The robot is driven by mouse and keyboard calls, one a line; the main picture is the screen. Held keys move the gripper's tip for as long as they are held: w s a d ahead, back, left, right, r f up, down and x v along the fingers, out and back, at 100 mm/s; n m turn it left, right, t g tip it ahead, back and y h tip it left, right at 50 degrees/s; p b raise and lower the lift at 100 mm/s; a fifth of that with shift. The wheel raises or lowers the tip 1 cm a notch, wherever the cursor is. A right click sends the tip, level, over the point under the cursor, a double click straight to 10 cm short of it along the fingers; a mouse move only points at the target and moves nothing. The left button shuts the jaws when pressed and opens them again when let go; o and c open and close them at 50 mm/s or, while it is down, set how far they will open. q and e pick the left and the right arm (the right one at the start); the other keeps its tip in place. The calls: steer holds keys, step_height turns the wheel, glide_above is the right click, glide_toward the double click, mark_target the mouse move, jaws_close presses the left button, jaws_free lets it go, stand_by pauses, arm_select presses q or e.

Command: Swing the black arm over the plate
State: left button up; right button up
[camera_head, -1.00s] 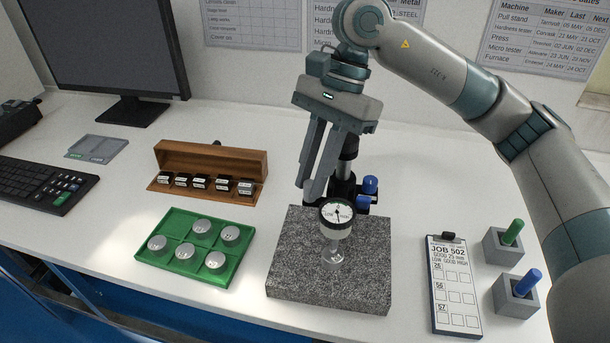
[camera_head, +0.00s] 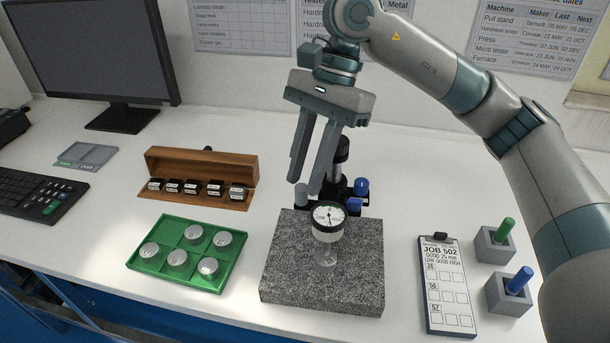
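The granite plate (camera_head: 280,283) lies on the bench, with a round dial gauge (camera_head: 328,217) upright above it on a pale clear stem. Behind the plate stands a black post (camera_head: 341,152) with a low black arm (camera_head: 346,195), blue knobs (camera_head: 361,187) and a grey knob (camera_head: 301,195) at the left. The gauge partly hides how the black arm meets it. My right gripper (camera_head: 305,187) points down just behind the plate, its fingers apart with nothing held between them. Its fingertips are close to the grey knob; whether they touch cannot be told. My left gripper is not in view.
A green tray (camera_head: 205,284) of metal discs and an open wooden box (camera_head: 203,163) of small blocks stand at left. A job clipboard (camera_head: 446,285) and holders with a green peg (camera_head: 503,230) and a blue peg (camera_head: 519,280) stand at right. Bare bench lies between.

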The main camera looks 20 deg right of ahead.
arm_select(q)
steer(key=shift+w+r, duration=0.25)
arm_select(e)
steer(key=v, duration=1.6)
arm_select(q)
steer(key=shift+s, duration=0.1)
